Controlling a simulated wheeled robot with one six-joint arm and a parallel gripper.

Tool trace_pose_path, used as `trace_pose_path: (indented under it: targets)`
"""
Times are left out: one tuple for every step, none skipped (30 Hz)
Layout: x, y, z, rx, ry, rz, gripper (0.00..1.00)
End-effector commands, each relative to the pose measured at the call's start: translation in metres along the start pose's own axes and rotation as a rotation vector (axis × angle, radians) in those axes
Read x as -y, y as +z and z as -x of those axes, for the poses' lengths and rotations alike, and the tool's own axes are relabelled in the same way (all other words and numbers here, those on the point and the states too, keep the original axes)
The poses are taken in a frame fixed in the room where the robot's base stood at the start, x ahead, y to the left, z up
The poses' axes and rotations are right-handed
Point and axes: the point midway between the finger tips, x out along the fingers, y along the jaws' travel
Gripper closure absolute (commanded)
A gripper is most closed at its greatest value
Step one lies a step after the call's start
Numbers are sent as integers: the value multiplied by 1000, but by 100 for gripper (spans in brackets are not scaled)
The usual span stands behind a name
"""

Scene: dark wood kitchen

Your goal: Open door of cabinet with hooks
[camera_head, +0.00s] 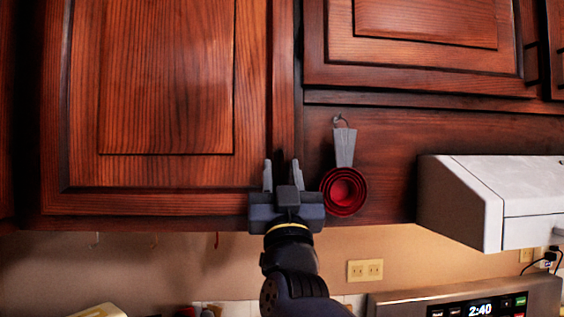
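The dark wood cabinet door (168,172) with a raised panel fills the upper left and looks shut. Several small hooks hang under this cabinet; one is a red hook (216,240). No handle shows on the visible part of the door. My gripper (281,175) points up at the door's lower right corner. Its two fingers are apart, with nothing visible between them. They overlap the door's right edge in the picture; I cannot tell whether they touch it.
Red measuring cups (344,190) hang from a hook just right of my gripper. A white range hood (490,203) juts out farther right. Another cabinet door (415,65) is at the upper right. A stove panel (470,300) with a clock is below.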

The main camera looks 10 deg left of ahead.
Motion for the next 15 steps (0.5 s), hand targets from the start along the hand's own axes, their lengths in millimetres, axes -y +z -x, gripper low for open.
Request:
trace_pose_path:
  targets:
    - [0,-1,-3,0,0,0,68]
    - [0,-1,-4,0,0,1,68]
    - [0,0,-4,0,0,0,68]
    - [0,0,-4,0,0,0,68]
    - [0,0,-4,0,0,0,68]
    - [0,0,-4,0,0,0,68]
    - [0,0,-4,0,0,0,68]
    - [0,0,-4,0,0,0,68]
    - [0,0,-4,0,0,0,68]
    - [0,0,-4,0,0,0,69]
    - [0,0,-4,0,0,0,71]
    - [0,0,-4,0,0,0,75]
    - [0,0,-4,0,0,0,77]
    - [0,0,-4,0,0,0,80]
    - [0,0,-4,0,0,0,83]
